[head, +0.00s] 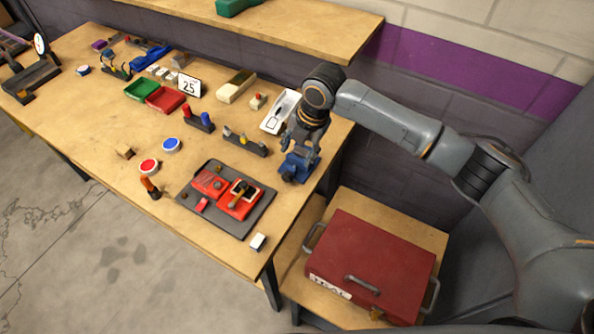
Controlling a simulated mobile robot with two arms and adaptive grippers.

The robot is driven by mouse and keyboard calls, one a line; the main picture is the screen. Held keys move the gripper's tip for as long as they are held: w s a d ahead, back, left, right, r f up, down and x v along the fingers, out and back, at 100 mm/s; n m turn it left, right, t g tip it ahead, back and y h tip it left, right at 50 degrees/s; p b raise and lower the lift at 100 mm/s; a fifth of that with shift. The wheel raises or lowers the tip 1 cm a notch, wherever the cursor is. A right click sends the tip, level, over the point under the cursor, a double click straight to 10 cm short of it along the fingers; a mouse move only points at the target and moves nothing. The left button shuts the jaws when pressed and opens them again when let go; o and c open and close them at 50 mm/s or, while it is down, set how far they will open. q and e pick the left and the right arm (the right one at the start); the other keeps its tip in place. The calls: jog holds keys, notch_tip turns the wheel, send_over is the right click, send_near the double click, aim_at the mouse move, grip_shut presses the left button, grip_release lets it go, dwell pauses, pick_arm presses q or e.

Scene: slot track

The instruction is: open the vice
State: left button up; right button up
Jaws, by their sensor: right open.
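A small blue vice (297,168) stands at the right end of the wooden workbench, near its edge. My right gripper (302,143) points down right over the vice, and its fingers are open around or just above the vice's top. I cannot tell whether they touch it. The gripper hides part of the vice, and the gap between the vice's jaws cannot be made out. My left gripper is not in view.
A dark tray (258,217) with red parts lies just left of the vice. A red toolbox (371,262) sits on a lower surface. The bench's front middle is fairly clear.

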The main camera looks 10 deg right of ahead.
jog(key=p, duration=0.1)
send_over(288, 175)
jog(key=s, duration=0.1)
jog(key=s+d+x, duration=0.1)
jog(key=x, duration=0.7)
jog(key=d+x, duration=0.1)
jog(key=x, duration=0.2)
jog(key=shift+w+d+p, duration=0.1)
jog(key=shift+d+p, duration=0.1)
jog(key=shift+p, duration=0.2)
jog(key=shift+a+f, duration=0.1)
jog(key=shift+f, duration=0.3)
jog(key=shift+w+f, duration=0.1)
jog(key=shift+f, duration=0.2)
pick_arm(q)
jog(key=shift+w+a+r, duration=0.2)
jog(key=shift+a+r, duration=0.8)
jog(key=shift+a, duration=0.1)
pick_arm(e)
jog(key=shift+f, duration=0.1)
